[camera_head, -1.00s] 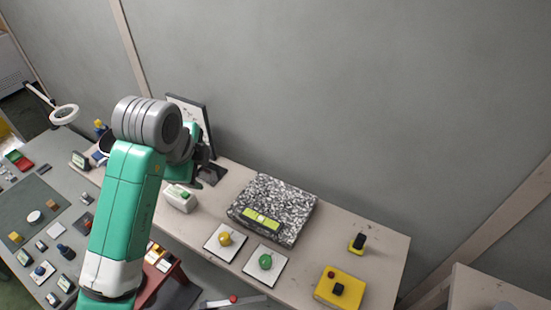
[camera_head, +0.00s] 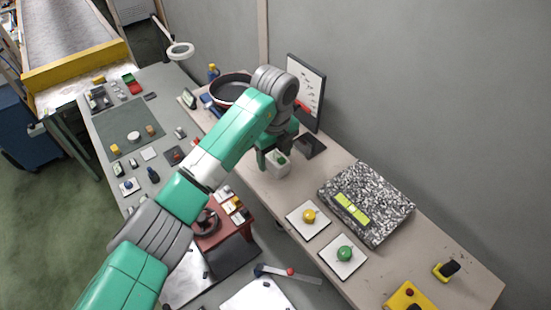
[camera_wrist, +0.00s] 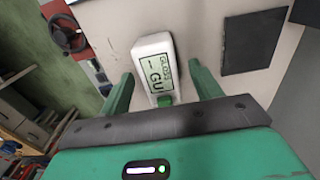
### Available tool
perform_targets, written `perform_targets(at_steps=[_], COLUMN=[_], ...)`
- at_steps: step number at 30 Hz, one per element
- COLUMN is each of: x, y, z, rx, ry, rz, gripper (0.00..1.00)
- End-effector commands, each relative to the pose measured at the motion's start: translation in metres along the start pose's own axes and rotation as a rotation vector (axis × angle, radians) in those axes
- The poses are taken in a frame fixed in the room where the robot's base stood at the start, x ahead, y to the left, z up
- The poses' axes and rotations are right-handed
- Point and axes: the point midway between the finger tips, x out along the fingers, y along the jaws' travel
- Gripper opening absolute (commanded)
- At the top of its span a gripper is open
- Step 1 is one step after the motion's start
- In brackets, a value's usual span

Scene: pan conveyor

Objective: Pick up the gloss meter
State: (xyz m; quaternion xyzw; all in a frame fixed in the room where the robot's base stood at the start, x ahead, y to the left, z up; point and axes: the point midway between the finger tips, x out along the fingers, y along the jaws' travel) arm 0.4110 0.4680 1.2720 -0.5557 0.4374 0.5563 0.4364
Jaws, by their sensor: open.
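The gloss meter (camera_wrist: 152,62) is a small white box with a screen reading GLOSS and GU and a green part at its near end. In the head view the gloss meter (camera_head: 277,168) stands on the beige bench, partly hidden by my gripper (camera_head: 277,153). In the wrist view my gripper (camera_wrist: 163,88) is open, with one green finger on each side of the meter's near end. A gap shows between each finger and the meter. I cannot tell how far down its sides the fingertips reach.
A black pan (camera_head: 231,89) is to the left. A speckled slab (camera_head: 388,196) and white cards with yellow and green knobs (camera_head: 309,216) are to the right. A red rack (camera_head: 222,236) is in front.

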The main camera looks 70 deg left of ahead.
Motion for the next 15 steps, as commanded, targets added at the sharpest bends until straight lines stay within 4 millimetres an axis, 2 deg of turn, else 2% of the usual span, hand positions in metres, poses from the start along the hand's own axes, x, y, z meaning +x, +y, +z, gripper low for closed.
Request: perform_targets(at_steps=[3,10,11,15], x=[0.0127,0.0155,0.0155,0.0153], y=[0.0008,0.0003,0.0003,0.0003], z=[0.0001,0.0001,0.0001,0.0001], rx=[-0.001,-0.001,-0.001,-0.001], ry=[0.000,-0.001,-0.001,-0.001], rz=[0.001,-0.001,-0.001,-0.001], gripper=[0.64,0.64,0.60,0.32])
